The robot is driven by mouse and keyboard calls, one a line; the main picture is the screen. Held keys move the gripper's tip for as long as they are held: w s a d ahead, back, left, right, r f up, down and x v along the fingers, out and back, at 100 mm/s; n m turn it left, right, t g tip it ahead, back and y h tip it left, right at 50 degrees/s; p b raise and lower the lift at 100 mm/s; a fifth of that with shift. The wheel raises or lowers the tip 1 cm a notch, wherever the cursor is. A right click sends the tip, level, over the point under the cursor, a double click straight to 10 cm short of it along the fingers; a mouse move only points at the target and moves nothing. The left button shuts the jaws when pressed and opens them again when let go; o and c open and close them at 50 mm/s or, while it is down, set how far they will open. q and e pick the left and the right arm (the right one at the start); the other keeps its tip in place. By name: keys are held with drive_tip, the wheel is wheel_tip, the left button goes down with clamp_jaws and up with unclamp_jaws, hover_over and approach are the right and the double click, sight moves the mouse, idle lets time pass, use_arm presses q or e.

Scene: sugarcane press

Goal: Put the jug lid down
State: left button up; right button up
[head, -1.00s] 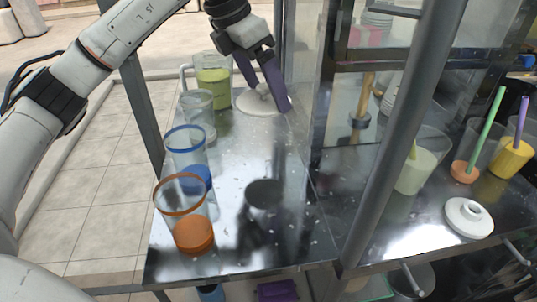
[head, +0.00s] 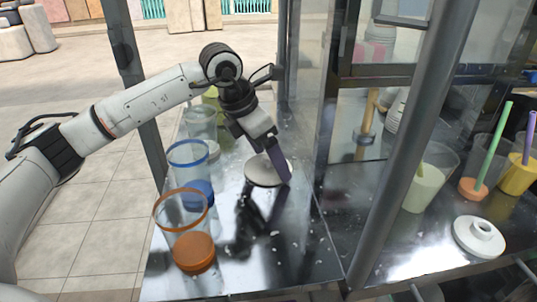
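The jug lid (head: 259,173) is a flat white disc over the left metal counter, right of the cups. My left gripper (head: 276,166) points down at it with dark purple fingers and appears shut on its middle. The fingers partly cover the lid's grip. I cannot tell whether the lid touches the counter or hangs just above it. The jug (head: 209,97) with green juice stands behind, mostly hidden by my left arm. My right gripper is out of view.
A clear cup (head: 200,122), a blue-rimmed cup (head: 188,158) and an orange-rimmed cup (head: 180,212) line the left edge. A post (head: 408,150) separates the right counter, with its drinks and a white ringed lid (head: 478,237). The front of the left counter (head: 285,265) is clear.

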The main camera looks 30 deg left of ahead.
use_arm(q)
drive_tip(key=o, duration=1)
drive_tip(key=b+v, duration=0.1)
drive_tip(key=v, duration=1.1)
